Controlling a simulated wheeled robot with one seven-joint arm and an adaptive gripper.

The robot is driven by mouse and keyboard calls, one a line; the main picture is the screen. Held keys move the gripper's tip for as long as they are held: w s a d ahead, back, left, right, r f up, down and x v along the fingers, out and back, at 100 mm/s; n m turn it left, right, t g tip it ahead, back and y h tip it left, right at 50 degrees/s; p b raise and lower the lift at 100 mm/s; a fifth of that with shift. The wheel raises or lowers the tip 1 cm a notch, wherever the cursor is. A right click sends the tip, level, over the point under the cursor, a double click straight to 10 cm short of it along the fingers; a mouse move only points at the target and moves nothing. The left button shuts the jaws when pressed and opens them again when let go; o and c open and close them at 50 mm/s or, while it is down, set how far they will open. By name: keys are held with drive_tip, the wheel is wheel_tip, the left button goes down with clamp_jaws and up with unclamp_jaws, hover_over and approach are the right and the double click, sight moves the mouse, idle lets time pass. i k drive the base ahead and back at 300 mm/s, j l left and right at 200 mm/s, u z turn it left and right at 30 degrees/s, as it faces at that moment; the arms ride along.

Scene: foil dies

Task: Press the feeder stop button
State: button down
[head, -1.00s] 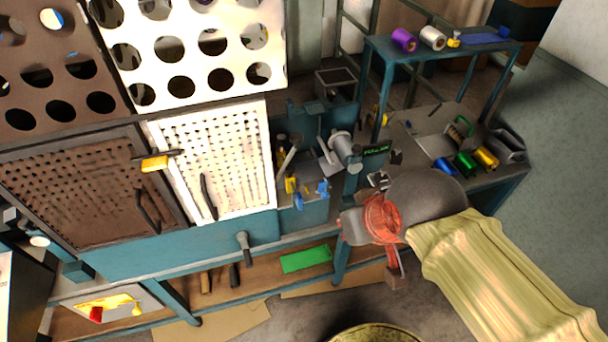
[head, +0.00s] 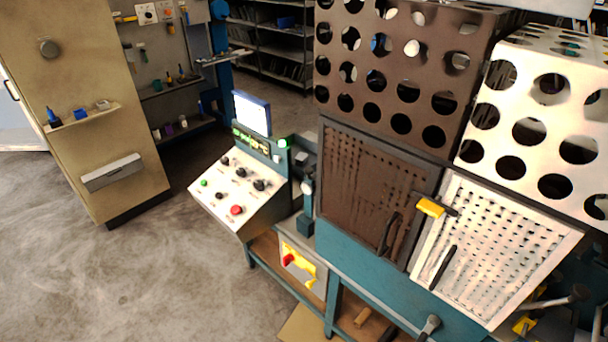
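A sloped white control console (head: 222,220) stands left of centre in the head view. A red button (head: 237,210) sits near its lower edge. A small green button (head: 204,183) and several black knobs (head: 259,185) share the panel. A yellow plate with a red part (head: 288,260) is mounted lower, on the bench side below the console. Labels are too small to read, so I cannot tell which red control is the feeder stop. My gripper is not in view.
A lit screen (head: 252,113) stands behind the console. Perforated brown guards (head: 372,185) and white guards (head: 490,245) close the bench to the right. A tan cabinet (head: 75,60) stands to the left. The grey floor (head: 130,270) before the console is clear.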

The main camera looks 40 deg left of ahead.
sight(234, 210)
drive_tip(key=u, duration=2.05)
